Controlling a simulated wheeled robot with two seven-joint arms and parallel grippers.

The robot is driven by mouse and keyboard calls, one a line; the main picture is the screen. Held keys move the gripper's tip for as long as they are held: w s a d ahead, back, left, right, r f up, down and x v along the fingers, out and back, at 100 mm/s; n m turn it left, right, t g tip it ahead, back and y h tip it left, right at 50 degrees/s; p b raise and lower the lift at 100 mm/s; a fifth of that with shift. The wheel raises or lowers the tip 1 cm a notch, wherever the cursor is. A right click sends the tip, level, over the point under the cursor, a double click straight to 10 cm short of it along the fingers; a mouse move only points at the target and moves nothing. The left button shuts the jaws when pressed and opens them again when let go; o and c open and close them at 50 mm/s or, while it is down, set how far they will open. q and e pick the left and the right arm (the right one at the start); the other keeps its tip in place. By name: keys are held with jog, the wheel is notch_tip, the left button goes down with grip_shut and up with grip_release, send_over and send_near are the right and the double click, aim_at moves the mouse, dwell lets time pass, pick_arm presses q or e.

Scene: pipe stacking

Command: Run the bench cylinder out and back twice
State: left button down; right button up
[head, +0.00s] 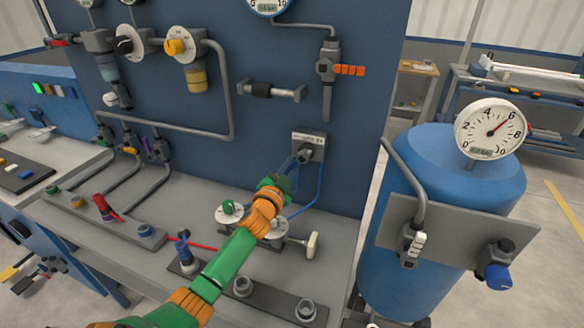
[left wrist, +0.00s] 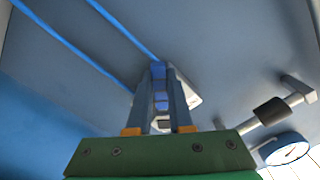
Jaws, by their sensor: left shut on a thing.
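My left gripper (head: 289,174) reaches up to the valve (head: 308,147) on the blue panel. In the left wrist view the gripper (left wrist: 161,100) is shut on a small blue part (left wrist: 160,97), which looks like the valve's lever. A pale plate (left wrist: 192,99) shows behind it. Blue hoses (head: 319,190) run down from the valve to the bench. The bench cylinder is mostly hidden behind my left arm; what looks like its rod end, a cream plate (head: 313,245), shows at right. Two round dials, one with a green knob (head: 229,208), stand by it. My right gripper is out of view.
A blue tank (head: 412,265) with a gauge (head: 490,129) stands to the right. A base strip with round fittings (head: 243,286) lies at the bench front. A grey pipe (head: 170,130) and an inline fitting (head: 272,91) are on the panel.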

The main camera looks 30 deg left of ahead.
pick_arm(q)
jog(key=shift+f, duration=0.1)
dwell(0.3)
jog(key=c, duration=0.8)
grip_release()
jog(key=shift+v, duration=3.6)
